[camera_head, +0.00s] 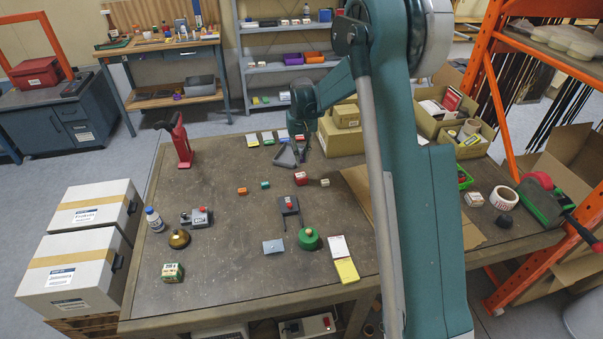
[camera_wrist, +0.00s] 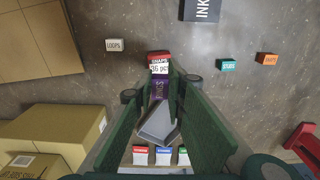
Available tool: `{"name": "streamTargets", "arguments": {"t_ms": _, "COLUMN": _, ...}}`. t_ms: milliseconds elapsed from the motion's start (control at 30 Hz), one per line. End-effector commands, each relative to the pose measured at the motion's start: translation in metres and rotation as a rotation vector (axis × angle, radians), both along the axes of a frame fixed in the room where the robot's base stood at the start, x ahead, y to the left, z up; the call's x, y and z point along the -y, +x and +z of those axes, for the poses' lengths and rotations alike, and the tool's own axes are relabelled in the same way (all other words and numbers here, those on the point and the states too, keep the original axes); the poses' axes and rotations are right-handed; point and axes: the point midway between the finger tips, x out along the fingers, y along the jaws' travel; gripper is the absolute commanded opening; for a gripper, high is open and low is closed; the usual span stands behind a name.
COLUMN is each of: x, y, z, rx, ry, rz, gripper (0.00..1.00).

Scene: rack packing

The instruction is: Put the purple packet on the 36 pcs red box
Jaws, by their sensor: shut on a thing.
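The red box (camera_wrist: 159,57) with a white "36 pcs" label sits on the workbench, just beyond my fingertips in the wrist view. It also shows in the head view (camera_head: 301,178). My gripper (camera_wrist: 158,88) has its two green fingers shut on the purple packet (camera_wrist: 160,90). The packet's far end meets the near edge of the red box in the wrist picture; I cannot tell whether they touch.
A grey tray (camera_wrist: 157,130) lies under my fingers. A white "LOOPS" box (camera_wrist: 115,45), a teal box (camera_wrist: 228,65) and an orange box (camera_wrist: 267,59) stand around the red box. Cardboard boxes (camera_head: 340,140) stand close on the right in the head view.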

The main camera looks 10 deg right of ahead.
Motion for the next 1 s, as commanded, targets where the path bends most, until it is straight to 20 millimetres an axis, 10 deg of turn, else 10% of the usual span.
{"name": "streamTargets", "arguments": {"t_ms": 1000, "x": 0.0, "y": 0.0, "z": -0.069, "rx": 0.0, "ry": 0.0, "rz": 0.0, "gripper": 0.04}}
